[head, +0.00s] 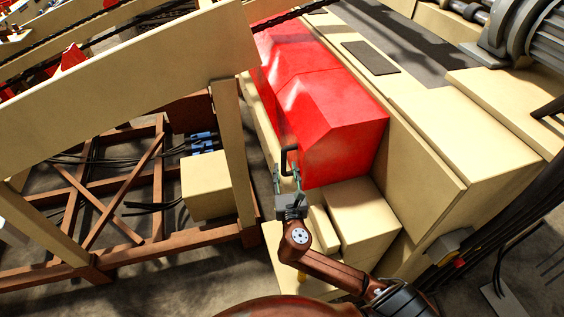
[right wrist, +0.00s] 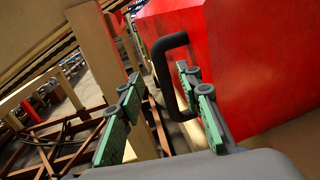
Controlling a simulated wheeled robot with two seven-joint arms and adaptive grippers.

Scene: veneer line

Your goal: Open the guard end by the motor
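The red guard (head: 345,125) is a long faceted cover on the beige machine, and it looks closed. A black loop handle (head: 291,158) stands out from its near end; it also shows in the right wrist view (right wrist: 161,72). My right gripper (head: 287,177) is at this handle. In the right wrist view its green fingers (right wrist: 160,112) are apart, with the handle between them, nearer the right finger. I cannot tell whether a finger touches it. My left gripper is not in view. A grey ribbed machine part (head: 510,40), perhaps the motor, is at the upper right.
A beige beam (head: 120,85) crosses the upper left, with a post below it. A brown steel frame (head: 110,190) with cables stands at the left. A beige block (head: 360,220) lies just below the guard's near end. Dark cables hang at the right.

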